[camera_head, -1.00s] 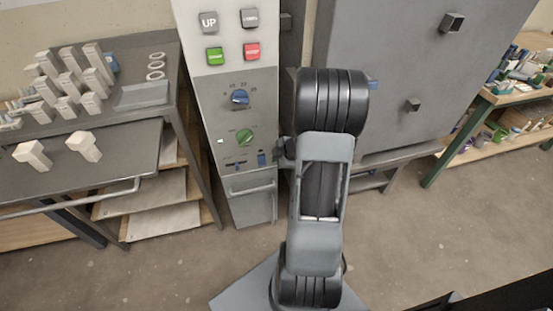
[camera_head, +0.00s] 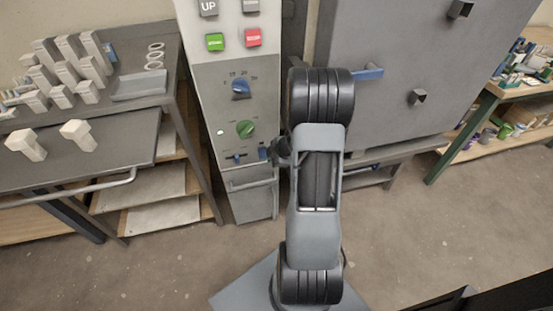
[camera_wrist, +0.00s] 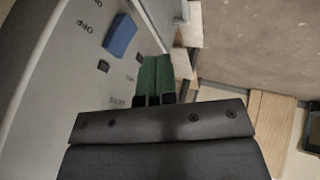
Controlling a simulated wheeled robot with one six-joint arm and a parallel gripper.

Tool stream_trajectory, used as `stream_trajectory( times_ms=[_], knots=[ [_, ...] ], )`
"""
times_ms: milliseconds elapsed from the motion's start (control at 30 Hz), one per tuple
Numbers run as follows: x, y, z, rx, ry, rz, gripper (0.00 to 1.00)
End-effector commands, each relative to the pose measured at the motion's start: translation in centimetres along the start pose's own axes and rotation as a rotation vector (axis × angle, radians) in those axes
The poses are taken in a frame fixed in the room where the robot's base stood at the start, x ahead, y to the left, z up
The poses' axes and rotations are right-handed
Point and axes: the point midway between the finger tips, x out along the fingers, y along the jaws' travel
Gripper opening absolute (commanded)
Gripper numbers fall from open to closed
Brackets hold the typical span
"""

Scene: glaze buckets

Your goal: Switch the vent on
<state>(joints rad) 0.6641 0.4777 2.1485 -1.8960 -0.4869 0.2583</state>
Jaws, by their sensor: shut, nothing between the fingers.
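A tall grey control panel (camera_head: 204,98) stands left of my arm. Low on its face, a blue switch (camera_head: 263,153) sits right of a small blue slider (camera_head: 238,157); a green knob (camera_head: 245,129) and a blue knob (camera_head: 240,88) are above. No vent label is legible. My gripper (camera_head: 275,150) is close to the blue switch's right side, partly hidden by my arm. In the wrist view, a blue block (camera_wrist: 119,35) stands out from the panel beside an OFF-like label, apart from my gripper (camera_wrist: 153,99), which is shut and empty.
A grey cabinet (camera_head: 400,110) with dark knobs and a blue handle (camera_head: 367,74) stands right of the panel. A shelf table (camera_head: 120,142) with pale blocks is at the left. A green-framed bench (camera_head: 487,100) is far right. Open floor (camera_head: 420,220) lies at the right front.

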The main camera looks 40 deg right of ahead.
Motion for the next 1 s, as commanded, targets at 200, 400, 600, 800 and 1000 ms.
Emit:
stream_trajectory(
  times_ms=[200, 400, 600, 800, 1000],
  knots=[
    [4.6, -0.2, 0.1, -0.003, 0.0, -0.002, 0.0],
    [6.0, 1.7, 0.2, -0.003, 0.0, 0.001, 0.0],
    [6.9, 2.9, 0.3, -0.002, 0.0, 0.001, 0.0],
    [7.0, 3.2, 0.4, -0.001, 0.0, 0.0, 0.0],
    [7.0, 3.2, 0.4, -0.001, 0.0, 0.0, 0.0]
  ],
)
